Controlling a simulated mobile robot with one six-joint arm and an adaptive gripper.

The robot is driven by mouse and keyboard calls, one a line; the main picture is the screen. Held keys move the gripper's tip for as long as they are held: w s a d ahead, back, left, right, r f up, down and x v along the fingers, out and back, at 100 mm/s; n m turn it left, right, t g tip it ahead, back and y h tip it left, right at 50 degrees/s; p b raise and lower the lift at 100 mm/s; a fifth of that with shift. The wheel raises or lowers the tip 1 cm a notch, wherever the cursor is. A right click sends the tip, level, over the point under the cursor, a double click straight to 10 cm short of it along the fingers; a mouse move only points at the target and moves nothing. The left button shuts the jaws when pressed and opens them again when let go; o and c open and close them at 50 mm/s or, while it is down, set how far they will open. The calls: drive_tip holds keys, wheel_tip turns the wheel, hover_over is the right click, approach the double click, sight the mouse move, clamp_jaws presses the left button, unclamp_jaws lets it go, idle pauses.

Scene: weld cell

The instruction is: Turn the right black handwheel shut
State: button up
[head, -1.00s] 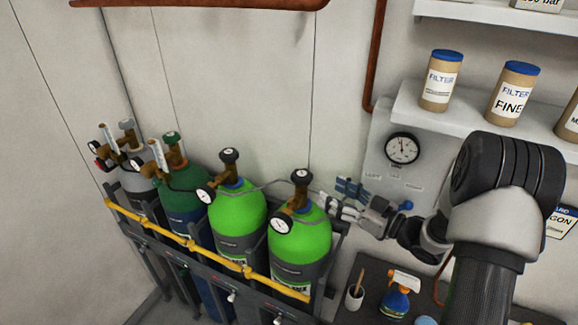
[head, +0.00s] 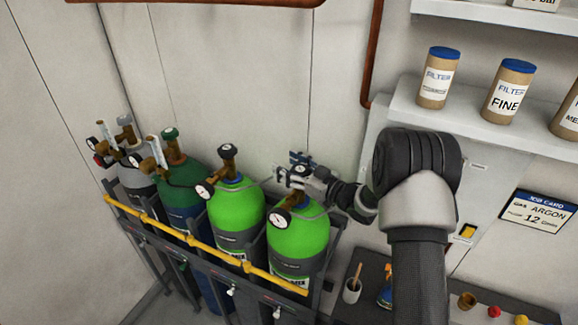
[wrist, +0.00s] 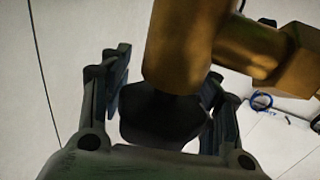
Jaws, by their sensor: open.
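The right black handwheel (head: 301,171) sits on top of the brass valve of the right bright green cylinder (head: 300,236). It is partly hidden by my gripper (head: 292,165), which reaches in from the right. In the wrist view the dark handwheel (wrist: 160,116) lies between the two fingers of my gripper (wrist: 163,90), below the brass valve body (wrist: 186,45). The fingers stand open on either side of it, and I cannot tell whether either one touches. The other black handwheel (head: 228,150) is on the bright green cylinder (head: 237,211) to the left.
A pressure gauge (head: 281,218) juts from the right valve. A dark green cylinder (head: 188,188) and a grey one (head: 137,178) stand further left. A yellow bar (head: 196,241) runs along the rack's front. A shelf with filter cans (head: 437,78) is at the upper right.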

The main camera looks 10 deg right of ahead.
drive_tip(key=c, duration=0.9)
